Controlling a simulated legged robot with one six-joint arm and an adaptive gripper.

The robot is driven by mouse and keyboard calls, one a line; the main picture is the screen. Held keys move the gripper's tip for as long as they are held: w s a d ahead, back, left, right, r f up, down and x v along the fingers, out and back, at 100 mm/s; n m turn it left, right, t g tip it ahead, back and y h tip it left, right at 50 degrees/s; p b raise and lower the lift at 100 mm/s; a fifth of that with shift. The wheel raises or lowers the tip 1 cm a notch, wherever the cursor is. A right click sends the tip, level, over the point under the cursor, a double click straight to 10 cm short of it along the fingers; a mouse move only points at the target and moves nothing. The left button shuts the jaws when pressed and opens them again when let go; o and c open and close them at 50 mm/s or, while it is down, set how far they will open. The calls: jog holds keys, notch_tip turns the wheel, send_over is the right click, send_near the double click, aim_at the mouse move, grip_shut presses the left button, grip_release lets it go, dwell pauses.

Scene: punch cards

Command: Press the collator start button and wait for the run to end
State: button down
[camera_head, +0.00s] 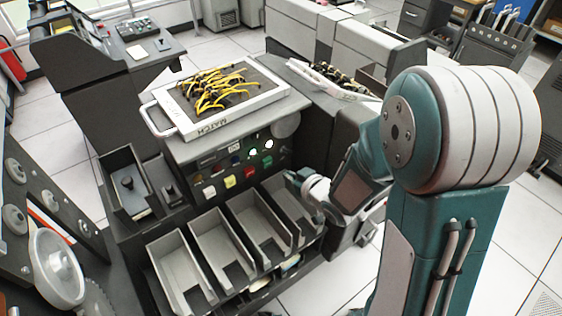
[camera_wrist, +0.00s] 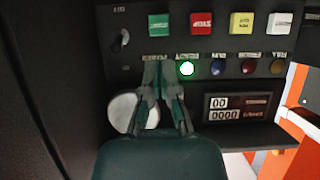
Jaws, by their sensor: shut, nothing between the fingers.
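The collator's control panel (camera_wrist: 110,75) carries a row of square buttons. The green button (camera_wrist: 158,25) is at the left of that row in the wrist view; it also shows in the head view (camera_head: 267,161). A red button (camera_wrist: 201,24) sits beside it. My gripper (camera_wrist: 163,66) is shut and empty, its fingertips just below the green button in the wrist picture. In the head view my gripper (camera_head: 290,175) is to the right of and slightly below that button. I see a gap in the picture, but cannot tell the depth. One lamp (camera_wrist: 187,68) glows green-white.
A yellow button (camera_wrist: 241,23), a white button (camera_wrist: 282,23) and a counter display (camera_wrist: 225,107) share the panel. A white round disc (camera_wrist: 122,110) is partly hidden by a finger. Open grey bins (camera_head: 182,272) stand below the panel; a tray of yellow cables (camera_head: 265,98) lies above.

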aim_at(269, 164)
jog(key=x, duration=0.8)
jog(key=shift+w+a+f, duration=0.25)
jog(key=shift+w+f, duration=0.05)
jog(key=shift+w, duration=0.25)
